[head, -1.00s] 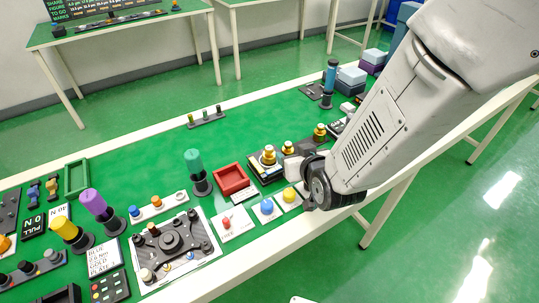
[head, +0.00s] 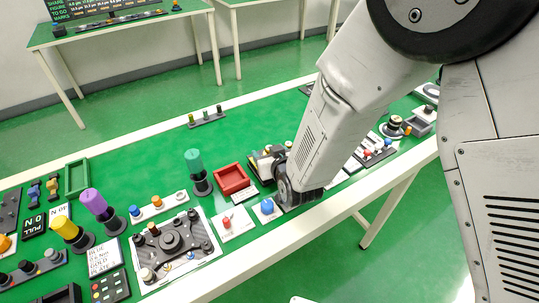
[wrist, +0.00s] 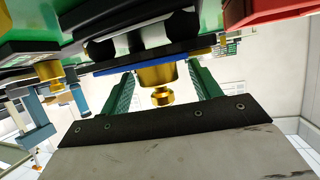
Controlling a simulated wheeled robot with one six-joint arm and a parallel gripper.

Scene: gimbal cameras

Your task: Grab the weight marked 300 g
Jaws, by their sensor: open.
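In the wrist view a brass weight (wrist: 157,75) with a knob hangs in the tilted picture between the two green fingers of my gripper (wrist: 163,88). The fingers are apart, with gaps visible on both sides of the weight. Another brass weight (wrist: 50,76) shows at the left of the wrist view. In the head view my arm hides my gripper and most of the weights' stand (head: 263,166); small brass parts show at its edge. No 300 g marking is readable.
A red tray (head: 232,179) lies just left of the stand and shows in the wrist view (wrist: 270,12). A blue button (head: 267,206) and a green-topped post (head: 194,163) stand nearby.

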